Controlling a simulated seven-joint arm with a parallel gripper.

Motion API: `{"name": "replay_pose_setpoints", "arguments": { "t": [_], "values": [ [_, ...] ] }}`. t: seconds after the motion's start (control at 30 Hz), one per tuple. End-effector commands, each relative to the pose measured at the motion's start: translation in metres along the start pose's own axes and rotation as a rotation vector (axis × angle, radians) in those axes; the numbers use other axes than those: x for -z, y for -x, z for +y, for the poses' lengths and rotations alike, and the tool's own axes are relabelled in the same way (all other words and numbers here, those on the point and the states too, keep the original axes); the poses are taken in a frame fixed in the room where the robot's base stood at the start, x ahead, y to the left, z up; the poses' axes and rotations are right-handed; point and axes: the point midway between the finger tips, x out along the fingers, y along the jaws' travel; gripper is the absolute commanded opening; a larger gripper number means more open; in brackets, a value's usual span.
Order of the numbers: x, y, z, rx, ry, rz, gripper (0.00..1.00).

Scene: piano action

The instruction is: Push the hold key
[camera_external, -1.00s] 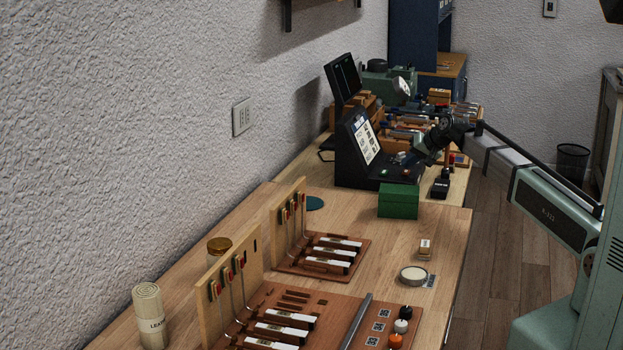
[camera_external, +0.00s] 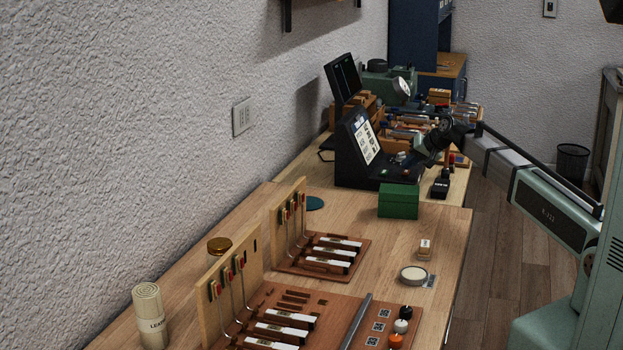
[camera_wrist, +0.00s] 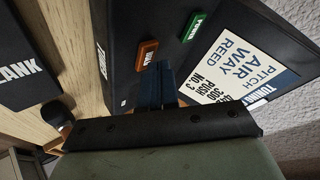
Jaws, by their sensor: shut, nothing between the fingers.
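The hold key is an orange-red key (camera_wrist: 147,55) with small white lettering on the black console in the wrist view. A green key (camera_wrist: 196,25) sits to its upper right. My gripper (camera_wrist: 155,80) is shut and empty, its dark fingertips close to the lower end of the orange-red key. I cannot tell whether they touch it. In the external view the console (camera_external: 350,165) stands against the wall side of the bench, and my gripper (camera_external: 404,158) is low over its right part, near the small red key (camera_external: 407,174).
A dark box lettered "LANK" (camera_wrist: 25,75) lies left in the wrist view. A green box (camera_external: 399,201) stands in front of the console. Wooden key models (camera_external: 330,255) occupy the near bench.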

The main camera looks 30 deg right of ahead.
Motion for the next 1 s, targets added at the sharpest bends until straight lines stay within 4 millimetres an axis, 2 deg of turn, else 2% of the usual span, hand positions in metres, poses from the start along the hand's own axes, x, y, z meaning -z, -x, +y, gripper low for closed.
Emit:
{"name": "replay_pose_setpoints", "arguments": {
  "t": [0.57,1.0],
  "values": [
    [0.005,0.006,-0.005,0.0,0.0,0.0,0.0],
    [0.023,0.031,-0.023,0.0,0.001,0.001,0.0]
  ]
}}
